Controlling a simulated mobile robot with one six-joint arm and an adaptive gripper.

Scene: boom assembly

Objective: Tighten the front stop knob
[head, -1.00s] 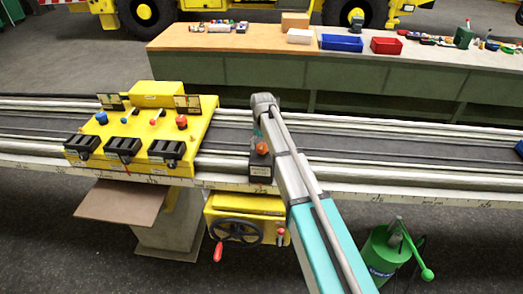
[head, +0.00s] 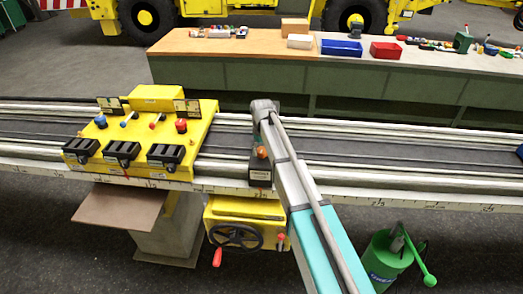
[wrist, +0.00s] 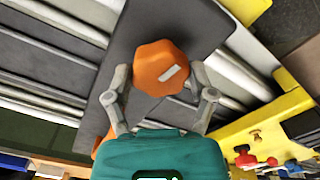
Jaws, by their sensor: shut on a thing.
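The front stop knob (wrist: 160,68) is an orange, many-sided knob with a pale bar mark on top, at the middle of the wrist view. It sits on a dark grey stop plate (wrist: 165,25) over the rails. My gripper (wrist: 161,70) is shut on it, one grey finger on each side. In the head view the orange knob (head: 262,152) shows small above the dark, labelled stop block (head: 259,176) on the rail, beside my arm. The gripper fingers cannot be made out there.
A yellow carriage (head: 200,125) with black clamps and coloured knobs stands left of the stop. A yellow handwheel box (head: 245,210) hangs below the rail. A green device (head: 385,262) stands on the floor at right. A workbench (head: 260,42) with bins runs behind.

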